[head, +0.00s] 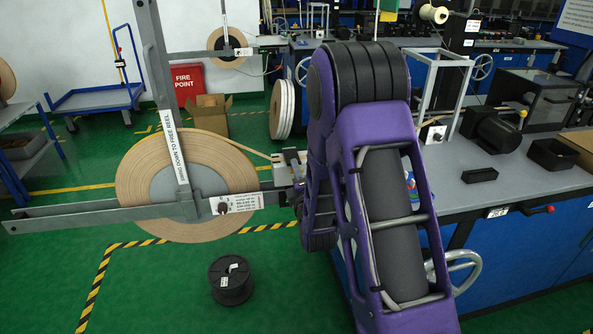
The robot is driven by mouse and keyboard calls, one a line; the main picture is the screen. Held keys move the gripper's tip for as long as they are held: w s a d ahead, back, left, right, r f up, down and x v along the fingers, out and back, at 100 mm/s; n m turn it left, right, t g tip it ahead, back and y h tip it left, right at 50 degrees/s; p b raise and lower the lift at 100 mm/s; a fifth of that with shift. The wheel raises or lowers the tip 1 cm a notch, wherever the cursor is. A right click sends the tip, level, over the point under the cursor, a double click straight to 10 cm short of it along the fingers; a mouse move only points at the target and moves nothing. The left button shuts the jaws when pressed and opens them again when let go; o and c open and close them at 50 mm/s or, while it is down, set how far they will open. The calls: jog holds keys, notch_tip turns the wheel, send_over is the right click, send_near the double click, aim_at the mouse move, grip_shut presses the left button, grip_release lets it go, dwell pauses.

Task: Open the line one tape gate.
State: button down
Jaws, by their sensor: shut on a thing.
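A large tan tape reel (135,180) with a grey hub stands at the left, in front of the bench. A grey upright bar (158,75) with a printed label crosses its face at a slight tilt. A long grey horizontal bar (90,217) with a white plate and black knob (221,208) crosses low over the reel. Tape runs from the reel to a small metal block (290,165) at the bench edge. I cannot tell which part is the tape gate. My purple arm fills the centre and hides what lies behind it. My gripper is not visible.
A black spool (231,280) stands on the green floor (150,300). The grey bench (470,210) at the right holds dark boxes and a black machine (493,128). A handwheel (460,272) sticks out of its front. A blue cart (95,98) stands behind the reel.

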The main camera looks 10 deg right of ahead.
aim_at(292, 157)
jog(key=shift+r, duration=0.15)
jog(key=shift+r+g+p, duration=0.4)
jog(key=shift+r+p, duration=0.35)
jog(key=shift+p, duration=0.45)
jog(key=r+g+p, duration=0.1)
jog(key=p, duration=0.1)
jog(key=r+g+p, duration=0.2)
jog(key=p, duration=0.1)
jog(key=shift+w+r, duration=0.2)
jog(key=shift+w, duration=0.2)
jog(key=shift+w+r+g+p, duration=0.4)
jog(key=shift+r+g+p, duration=0.15)
jog(key=shift+g+p, duration=0.45)
jog(key=shift+w+r+g+p, duration=0.4)
jog(key=shift+w+r+g, duration=0.3)
jog(key=shift+g, duration=0.4)
jog(key=w+r, duration=0.3)
jog(key=w, duration=0.2)
jog(key=shift+w+r, duration=0.25)
jog(key=shift+w, duration=0.15)
jog(key=shift+f, duration=0.1)
